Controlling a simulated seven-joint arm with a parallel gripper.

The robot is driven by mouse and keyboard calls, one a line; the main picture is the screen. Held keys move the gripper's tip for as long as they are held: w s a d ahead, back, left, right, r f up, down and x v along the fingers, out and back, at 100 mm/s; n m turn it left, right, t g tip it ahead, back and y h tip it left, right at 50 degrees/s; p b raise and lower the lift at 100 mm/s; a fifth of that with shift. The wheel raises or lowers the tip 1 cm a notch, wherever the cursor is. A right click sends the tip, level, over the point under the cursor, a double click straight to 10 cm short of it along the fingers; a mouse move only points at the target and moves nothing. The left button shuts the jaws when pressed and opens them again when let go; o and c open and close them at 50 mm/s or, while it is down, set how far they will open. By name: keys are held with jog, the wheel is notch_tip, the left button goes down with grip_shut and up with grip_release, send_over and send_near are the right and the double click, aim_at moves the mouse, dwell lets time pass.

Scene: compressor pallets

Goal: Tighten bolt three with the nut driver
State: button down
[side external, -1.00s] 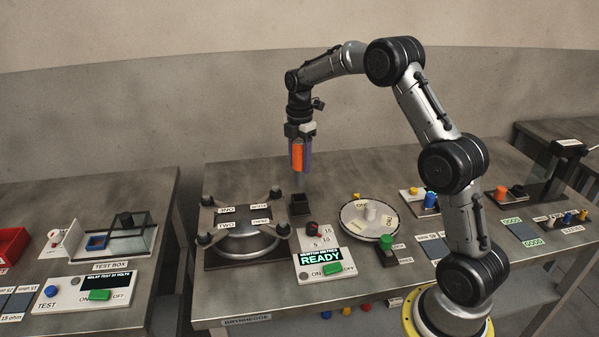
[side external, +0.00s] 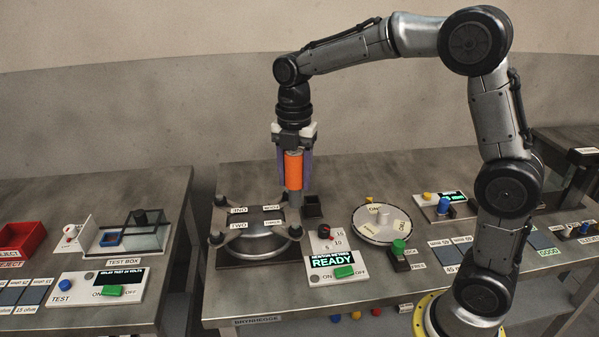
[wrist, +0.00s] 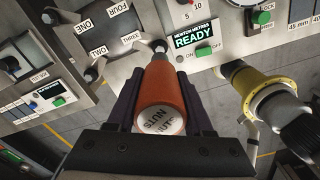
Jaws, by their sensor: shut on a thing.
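My gripper (side external: 294,178) is shut on the orange handle of the nut driver (side external: 293,168) and holds it upright. Its grey shaft points down at the right side of the compressor (side external: 250,238). The bolt by the TWO label (wrist: 98,50) is clear. The torque panel (side external: 345,258) reads NEWTON METRES READY, with a red and black knob (side external: 325,231) and a green switch (side external: 344,272).
An open dark holder (side external: 313,208) stands empty-looking just right of the driver. A round white turntable (side external: 360,234) and a green LOCK/FREE knob (side external: 398,246) are further right. A test box (side external: 155,240) and a red reject bin (side external: 22,240) are on the left table.

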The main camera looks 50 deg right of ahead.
aim_at(295, 201)
jog(key=shift+f, duration=2.55)
jog(key=shift+f, duration=1)
dwell(3.9)
jog(key=shift+r, duration=0.1)
dwell(0.5)
